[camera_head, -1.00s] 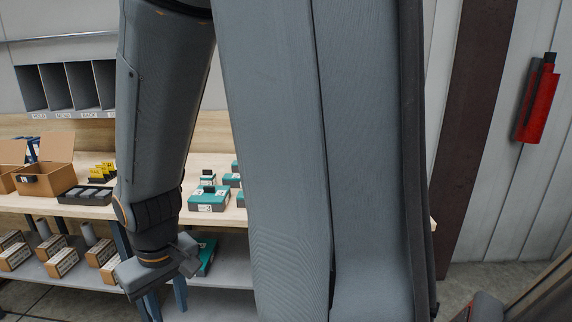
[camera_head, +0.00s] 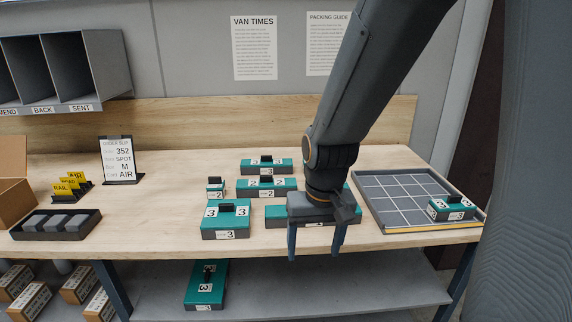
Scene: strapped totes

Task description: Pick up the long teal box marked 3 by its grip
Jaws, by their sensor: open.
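My gripper (camera_head: 315,255) points down with its two fingers apart and nothing between them, in front of the table's front edge in the picture. Behind it a long teal box (camera_head: 275,212) lies on the table, partly hidden; its grip is not visible and its number is hard to read. Left of it stands a wider teal box marked 3 (camera_head: 211,225) with a black grip on top. Another long teal box marked 3 (camera_head: 206,297), with a black grip (camera_head: 208,269), lies on the lower shelf, pointing front to back.
Two long teal boxes (camera_head: 257,172) (camera_head: 252,188) and a small one marked 2 (camera_head: 216,194) stand behind. A gridded tray (camera_head: 376,207) at right holds a teal box (camera_head: 440,213). A black tray (camera_head: 22,232), yellow cards (camera_head: 70,188) and order slip (camera_head: 118,160) are at left.

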